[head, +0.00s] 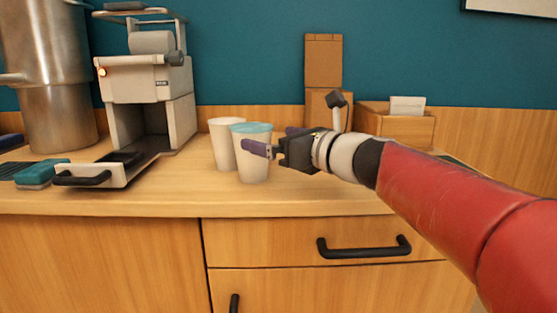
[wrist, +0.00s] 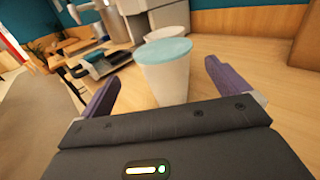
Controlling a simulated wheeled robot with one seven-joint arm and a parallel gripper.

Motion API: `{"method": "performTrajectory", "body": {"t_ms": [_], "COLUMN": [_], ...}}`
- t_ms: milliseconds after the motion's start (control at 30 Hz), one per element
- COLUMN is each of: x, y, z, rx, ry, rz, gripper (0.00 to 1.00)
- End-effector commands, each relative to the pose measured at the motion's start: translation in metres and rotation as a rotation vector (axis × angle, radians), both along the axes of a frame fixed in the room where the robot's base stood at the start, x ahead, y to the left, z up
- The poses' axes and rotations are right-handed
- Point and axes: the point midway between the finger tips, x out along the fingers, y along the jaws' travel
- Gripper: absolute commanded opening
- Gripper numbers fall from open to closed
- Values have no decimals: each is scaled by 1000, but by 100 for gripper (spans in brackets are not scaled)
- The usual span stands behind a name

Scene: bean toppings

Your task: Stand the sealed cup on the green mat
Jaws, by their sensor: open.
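The sealed cup (head: 253,168) is white with a teal lid and stands upright near the front of the wooden counter. It also shows in the wrist view (wrist: 168,82), ahead of and between the purple fingers. My gripper (head: 275,140) is open, with one finger overlapping the cup's right side in the head view. I cannot tell whether it touches the cup. In the wrist view my gripper (wrist: 161,76) has its fingers apart on either side of the cup. A dark green sliver, perhaps the green mat (head: 452,159), shows behind my arm at the right; most of it is hidden.
A second white cup (head: 223,146) without a teal lid stands just behind the sealed one. A coffee machine (head: 150,85) with a drawer pulled out (head: 95,174) is to the left. A wooden box (head: 400,128) stands behind my arm. The counter's front strip is clear.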

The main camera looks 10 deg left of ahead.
Motion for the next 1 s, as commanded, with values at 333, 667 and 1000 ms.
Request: {"method": "performTrajectory", "body": {"t_ms": [333, 667, 1000], "x": [21, 44, 45], "y": [32, 65, 66], "z": [4, 7, 7], "rx": [22, 20, 19], "ry": [16, 15, 14], "rz": [2, 1, 0], "gripper": [100, 100, 88]}}
